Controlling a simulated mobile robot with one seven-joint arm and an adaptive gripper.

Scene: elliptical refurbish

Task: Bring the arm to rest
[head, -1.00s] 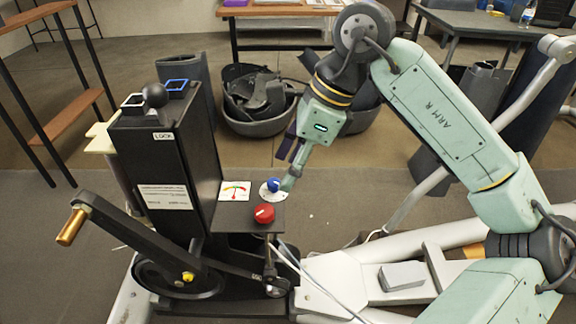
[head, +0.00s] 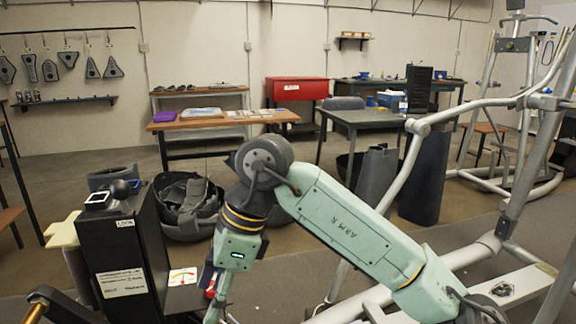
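My arm with its pale green links (head: 345,228) reaches from the lower right to the middle of the head view, bent at a dark elbow joint. My gripper (head: 217,305) points down below the green wrist block with a lit strip, at the bottom edge. Its fingertips are partly cut off, so I cannot tell whether it is open or shut. It hangs just right of the black console (head: 132,250). Nothing is clearly seen in it.
A gauge card (head: 182,277) lies on the console's side shelf. The elliptical's white frame tubes (head: 462,122) rise at the right. A dark bin (head: 187,200) and a wooden table (head: 222,120) stand behind the arm.

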